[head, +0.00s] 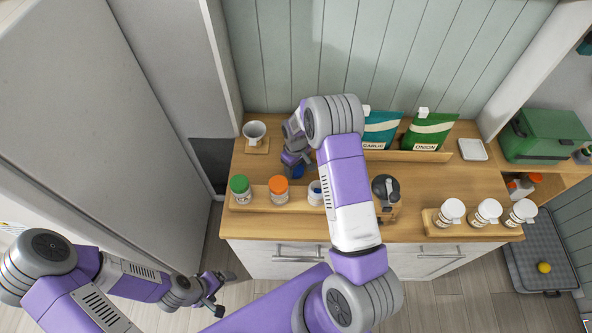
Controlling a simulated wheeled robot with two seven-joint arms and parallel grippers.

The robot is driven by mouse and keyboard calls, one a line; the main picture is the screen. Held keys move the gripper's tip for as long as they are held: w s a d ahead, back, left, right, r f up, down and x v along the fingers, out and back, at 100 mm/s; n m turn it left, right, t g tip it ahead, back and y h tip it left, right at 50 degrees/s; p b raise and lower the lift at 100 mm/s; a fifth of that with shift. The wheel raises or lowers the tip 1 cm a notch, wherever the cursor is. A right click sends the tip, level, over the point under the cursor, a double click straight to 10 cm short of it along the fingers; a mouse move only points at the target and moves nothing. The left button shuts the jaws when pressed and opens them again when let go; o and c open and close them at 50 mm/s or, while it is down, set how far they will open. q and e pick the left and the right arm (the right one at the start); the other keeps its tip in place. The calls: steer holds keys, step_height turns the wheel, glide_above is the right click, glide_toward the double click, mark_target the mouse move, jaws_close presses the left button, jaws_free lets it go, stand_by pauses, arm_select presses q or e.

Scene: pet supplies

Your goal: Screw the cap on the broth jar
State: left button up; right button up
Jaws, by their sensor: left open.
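A row of jars stands on a low wooden rack (256,204) at the counter's front left. One has a green cap (239,184) and one an orange cap (278,186). The third, a white jar with blue on it (316,194), is partly hidden by my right arm; I cannot tell if it is the broth jar. My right gripper (297,164) is behind this row, pointing down, and appears shut on a blue cap (298,172). The cap is apart from the jar. My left gripper (217,292) is open and empty, low in front of the counter.
A mug (254,132) stands at the back left. Garlic (379,130) and onion (428,132) bags stand at the back. A dark round item (385,187) is right of my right arm. Several white-capped jars (486,211) stand front right. A green case (543,136) is far right.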

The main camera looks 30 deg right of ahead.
mark_target(296, 169)
steer(key=c, duration=0.5)
steer(key=shift+o, duration=0.2)
steer(key=shift+r, duration=0.15)
step_height(296, 169, up, 10)
